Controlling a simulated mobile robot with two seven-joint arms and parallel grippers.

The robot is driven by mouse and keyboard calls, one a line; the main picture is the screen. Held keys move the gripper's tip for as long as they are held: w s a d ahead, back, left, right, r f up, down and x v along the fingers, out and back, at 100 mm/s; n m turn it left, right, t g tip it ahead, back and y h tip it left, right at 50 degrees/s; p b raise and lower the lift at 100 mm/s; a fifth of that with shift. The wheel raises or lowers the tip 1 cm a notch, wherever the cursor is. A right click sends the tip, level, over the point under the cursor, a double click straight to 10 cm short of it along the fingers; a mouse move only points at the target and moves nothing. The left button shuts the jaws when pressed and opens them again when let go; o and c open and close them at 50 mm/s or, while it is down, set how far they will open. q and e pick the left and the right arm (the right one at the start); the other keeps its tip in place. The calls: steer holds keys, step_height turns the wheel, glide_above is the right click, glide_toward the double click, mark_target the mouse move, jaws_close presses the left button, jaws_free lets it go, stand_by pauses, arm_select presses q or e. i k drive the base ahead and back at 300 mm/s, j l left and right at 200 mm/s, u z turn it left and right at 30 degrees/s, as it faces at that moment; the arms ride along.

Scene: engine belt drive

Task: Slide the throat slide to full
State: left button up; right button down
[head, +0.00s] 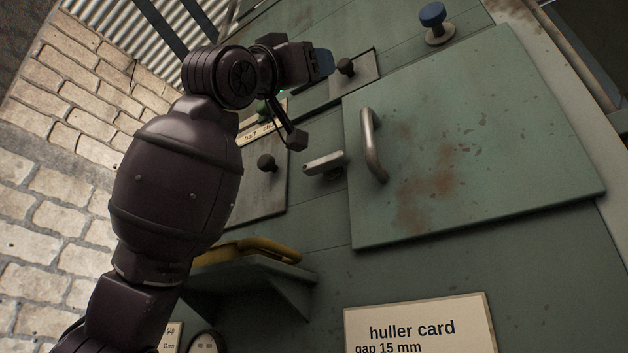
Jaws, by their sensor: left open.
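A flat plate with a black knob (266,162) sits on the green machine front, just below a pale scale strip (262,134). The strip reads "half" and the start of another word; my arm hides part of it. This plate looks like the throat slide, and its left edge is behind my arm. My left gripper (309,100) is open and empty, up and to the right of that knob and apart from it. One finger points right near a second black knob (346,67) on a smaller plate; the other hangs below. My right gripper is not in view.
A large green door (480,140) with a metal handle (372,146) fills the right, with a latch (324,162) beside it. A blue knob (433,16) stands above. A yellow handle (262,250) lies on a shelf below. A huller card (420,325) is at the bottom.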

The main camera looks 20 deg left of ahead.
mark_target(261, 109)
steer(key=k+j, duration=0.8)
steer(key=j, duration=0.1)
